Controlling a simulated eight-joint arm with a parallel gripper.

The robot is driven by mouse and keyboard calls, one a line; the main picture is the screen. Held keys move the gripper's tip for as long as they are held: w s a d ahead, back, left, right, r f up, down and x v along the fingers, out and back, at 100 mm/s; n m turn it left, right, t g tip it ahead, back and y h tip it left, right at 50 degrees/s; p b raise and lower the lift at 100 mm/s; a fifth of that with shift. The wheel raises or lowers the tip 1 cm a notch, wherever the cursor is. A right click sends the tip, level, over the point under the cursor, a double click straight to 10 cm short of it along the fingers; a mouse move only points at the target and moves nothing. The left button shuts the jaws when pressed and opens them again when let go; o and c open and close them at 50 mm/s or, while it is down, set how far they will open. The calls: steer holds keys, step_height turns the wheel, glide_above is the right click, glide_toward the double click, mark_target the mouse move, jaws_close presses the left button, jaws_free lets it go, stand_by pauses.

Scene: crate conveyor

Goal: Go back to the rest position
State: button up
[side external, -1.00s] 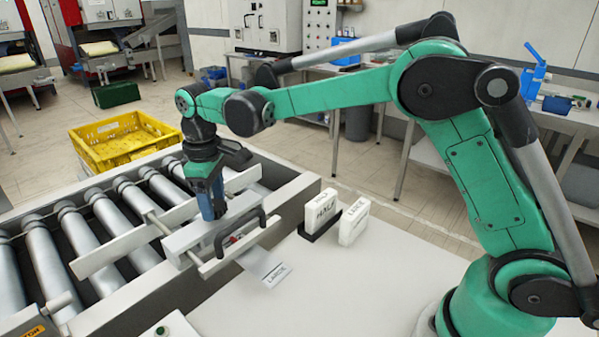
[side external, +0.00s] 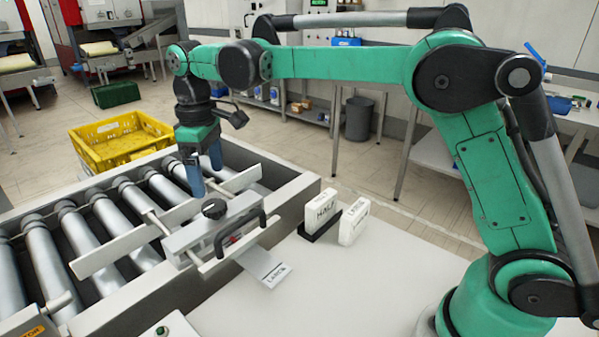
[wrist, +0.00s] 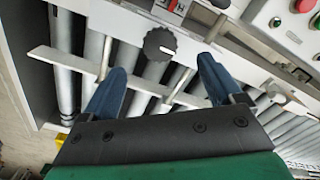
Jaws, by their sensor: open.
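My gripper (side external: 206,178) is raised above the roller conveyor, with its blue fingers apart and nothing between them. In the wrist view my gripper (wrist: 160,88) also shows its two fingers spread wide. Below it is a guide mechanism with a black knob (side external: 214,209), which lies beyond and between the fingertips in the wrist view (wrist: 160,44). The fingers are clear of the knob. A black handle (side external: 240,233) stands on the front of the mechanism. A flat label reading LARGE (side external: 276,272) lies on the white table in front.
A white block marked HALF (side external: 320,209) sits in a black holder, with another white block (side external: 354,220) beside it. A yellow crate (side external: 105,160) stands at the conveyor's far end. Guide rails (side external: 120,250) cross the rollers. The white table (side external: 330,290) is mostly clear.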

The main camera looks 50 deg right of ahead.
steer(key=s+d+r+m+t, duration=0.1)
steer(key=s, duration=0.1)
steer(key=s+d+m+t, duration=0.1)
steer(key=s+d, duration=0.1)
steer(key=s, duration=0.1)
steer(key=s+d+r+m+t, duration=0.1)
steer(key=s, duration=0.1)
steer(key=shift+s+d+r, duration=0.15)
steer(key=shift+d+r, duration=0.2)
steer(key=s+d+f+m+t, duration=0.3)
steer(key=s+f+t, duration=0.1)
steer(key=s, duration=0.4)
steer(key=shift+d+f+m, duration=0.15)
steer(key=shift+f+m, duration=0.2)
steer(key=shift+m, duration=0.05)
